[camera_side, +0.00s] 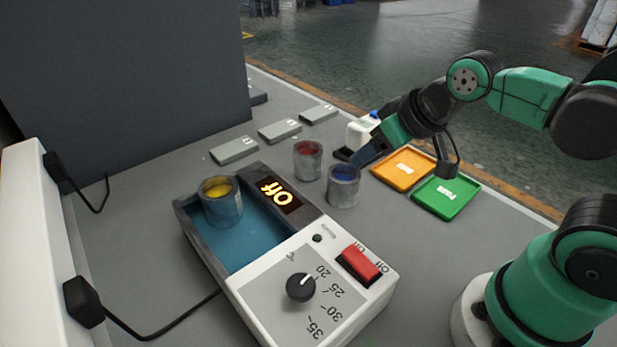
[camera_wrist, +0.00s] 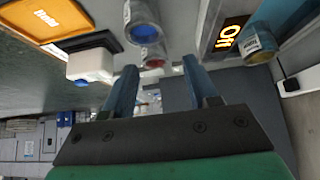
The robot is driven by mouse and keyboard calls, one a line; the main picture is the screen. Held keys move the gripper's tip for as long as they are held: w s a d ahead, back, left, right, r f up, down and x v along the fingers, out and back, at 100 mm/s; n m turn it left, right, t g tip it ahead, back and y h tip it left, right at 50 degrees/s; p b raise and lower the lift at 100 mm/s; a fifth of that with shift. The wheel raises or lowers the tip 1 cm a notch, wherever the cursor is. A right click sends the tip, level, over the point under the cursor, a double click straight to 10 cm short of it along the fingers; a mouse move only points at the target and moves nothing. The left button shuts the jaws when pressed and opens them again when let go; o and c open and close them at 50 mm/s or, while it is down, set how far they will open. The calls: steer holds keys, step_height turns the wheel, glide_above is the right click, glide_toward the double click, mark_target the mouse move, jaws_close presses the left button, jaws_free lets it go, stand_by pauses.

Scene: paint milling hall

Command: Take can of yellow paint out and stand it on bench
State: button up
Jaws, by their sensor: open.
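The can of yellow paint (camera_side: 222,203) stands upright in the blue basin (camera_side: 262,242) of a white water bath (camera_side: 252,310). In the wrist view the yellow can (camera_wrist: 260,44) is at the upper right. My gripper (camera_side: 362,156) is above the bench near the blue paint can (camera_side: 343,187), well to the right of the yellow can. In the wrist view my gripper (camera_wrist: 158,78) has its two blue fingers apart with nothing between them. The bench (camera_side: 140,195) is grey.
A red paint can (camera_side: 308,161) stands beside the blue can. A white bottle (camera_side: 361,131) with a blue cap, an orange tray (camera_side: 403,169) and a green tray (camera_side: 446,198) are to the right. Several grey blocks (camera_side: 280,130) lie behind. The bath's display reads Off. Free bench lies left of the bath.

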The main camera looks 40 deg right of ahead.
steer(key=shift+o, duration=0.2)
steer(key=o, duration=0.7)
steer(key=n+g+y, duration=0.1)
steer(key=n+g, duration=0.2)
glide_toward(220, 185)
steer(key=s+f, duration=0.1)
steer(key=s, duration=0.1)
steer(key=shift+w+a+f, duration=0.4)
steer(key=shift+a, duration=0.1)
steer(key=shift+w+a+f, duration=0.1)
steer(key=shift+f, duration=0.15)
steer(key=shift+x, duration=2.5)
